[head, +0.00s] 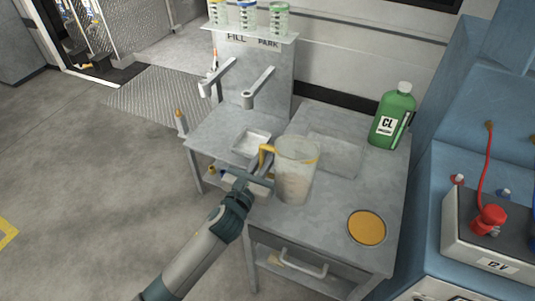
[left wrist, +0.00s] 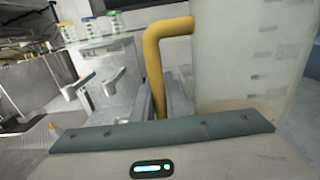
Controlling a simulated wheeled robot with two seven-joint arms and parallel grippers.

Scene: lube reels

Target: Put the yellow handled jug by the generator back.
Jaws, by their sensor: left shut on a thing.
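A clear, graduated jug (head: 295,175) with a yellow rim and yellow handle stands upright at the left-middle of the grey bench (head: 330,212). I cannot tell whether its base touches the bench top. My left gripper (head: 257,178) comes in from the lower left and is shut on the handle, on the jug's left side. In the left wrist view the yellow handle (left wrist: 155,65) rises from between the jaws, with the jug wall (left wrist: 245,55) to its right. An orange-yellow disc (head: 366,227) lies at the bench's front right. My right gripper is out of view.
A green "CL" bottle (head: 393,115) stands at the bench's back right. A small tray (head: 251,142) lies behind the jug. A blue machine with a 12 V battery (head: 490,240) stands right.

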